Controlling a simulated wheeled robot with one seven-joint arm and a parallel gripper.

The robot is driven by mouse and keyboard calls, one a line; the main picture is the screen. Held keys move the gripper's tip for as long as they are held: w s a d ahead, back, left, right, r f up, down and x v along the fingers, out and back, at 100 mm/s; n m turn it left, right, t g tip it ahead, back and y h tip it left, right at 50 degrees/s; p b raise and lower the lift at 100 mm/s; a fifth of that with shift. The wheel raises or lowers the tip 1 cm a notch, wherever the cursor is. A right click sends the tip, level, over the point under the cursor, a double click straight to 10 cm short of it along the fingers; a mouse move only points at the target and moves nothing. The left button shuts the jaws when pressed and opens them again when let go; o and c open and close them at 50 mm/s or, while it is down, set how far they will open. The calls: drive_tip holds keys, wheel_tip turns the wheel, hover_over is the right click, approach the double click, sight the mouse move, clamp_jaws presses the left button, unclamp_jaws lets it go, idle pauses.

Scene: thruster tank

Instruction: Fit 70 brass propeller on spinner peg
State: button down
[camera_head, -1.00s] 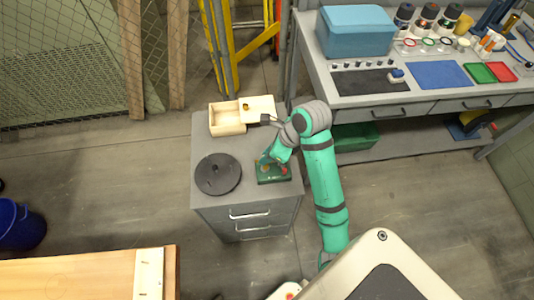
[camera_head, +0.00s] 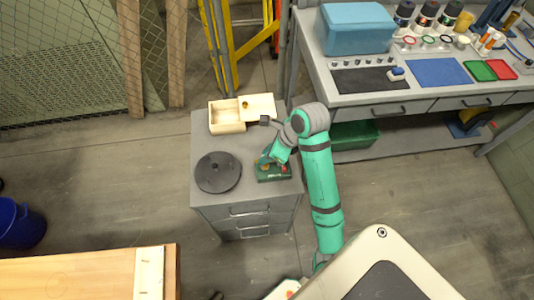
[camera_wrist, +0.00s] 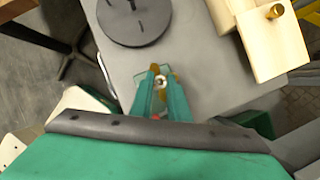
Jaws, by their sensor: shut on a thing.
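My gripper (camera_wrist: 161,82) is shut on a small brass-coloured piece, which I take to be the brass propeller (camera_wrist: 154,70); brass shows between and beside the teal fingertips. In the head view my gripper (camera_head: 268,160) points down over a green block (camera_head: 273,175) with a red spot on it, on the grey cabinet. The gap between fingers and block cannot be judged. A round black disc (camera_head: 218,173) with a small raised centre lies left of the block; it also shows in the wrist view (camera_wrist: 122,30). Which part is the spinner peg cannot be told.
A pale wooden box (camera_head: 227,122) with its lid beside it stands at the cabinet's back; a brass knob (camera_wrist: 275,10) is on the lid. A workbench (camera_head: 410,108) with a blue case (camera_head: 355,32) stands behind right. Bare cabinet top (camera_head: 215,146) lies between box and disc.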

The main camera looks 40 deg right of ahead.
drive_tip(key=shift+f, duration=1.35)
idle(0.6)
drive_tip(key=c, duration=1.6)
unclamp_jaws()
drive_tip(key=shift+w+a+r+v, duration=0.15)
drive_tip(key=shift+w+v, duration=0.05)
drive_tip(key=shift+v, duration=2.2)
drive_tip(key=shift+w+a+r+v, duration=0.1)
drive_tip(key=shift+w+a+v, duration=0.15)
drive_tip(key=shift+v, duration=2.15)
drive_tip(key=shift+w+a+r+v, duration=0.1)
drive_tip(key=shift+w+r+v, duration=0.1)
drive_tip(key=shift+v, duration=2.2)
